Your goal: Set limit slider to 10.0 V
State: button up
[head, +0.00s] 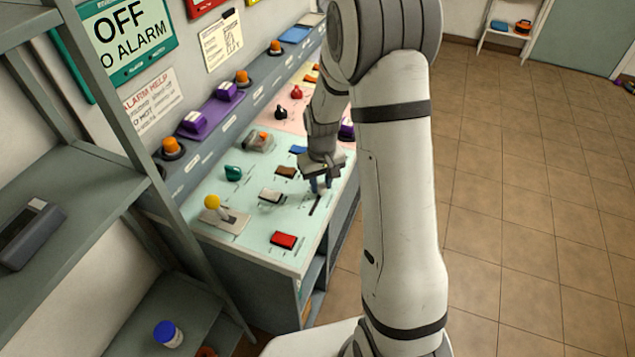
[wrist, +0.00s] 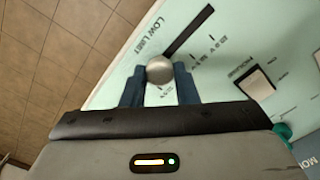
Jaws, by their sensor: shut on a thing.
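The limit slider's round silver knob (wrist: 159,70) sits between the two blue fingertips of my gripper (wrist: 160,84) in the wrist view. The gripper is shut on it. The dark slot (wrist: 190,30) runs from the knob towards the upper right, beside the printed words "LOW LIMIT" and a scale. The knob is at the lower-left end of the visible slot; the scale numbers are too small to read surely. In the head view my gripper (head: 320,187) reaches down to the pale green panel (head: 262,228), and the slot (head: 315,204) shows just in front of it. The knob is hidden there.
Near the slot are a white rocker switch (head: 271,196), a red button (head: 284,239), a yellow-tipped lever (head: 212,202) and a green knob (head: 233,173). A grey shelf rack (head: 160,215) stands at left. Tiled floor (head: 520,190) is open at right.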

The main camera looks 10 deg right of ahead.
aim_at(312, 211)
grip_shut()
jog(key=shift+s, duration=0.1)
jog(key=s+a, duration=0.1)
jog(key=s+a+b, duration=0.1)
jog(key=s, duration=0.1)
jog(key=s+a+b, duration=0.1)
jog(key=s, duration=0.1)
jog(key=shift+a, duration=0.35)
jog(key=o, duration=0.7)
grip_release()
jog(key=shift+s+a, duration=0.1)
jog(key=shift+o, duration=0.6)
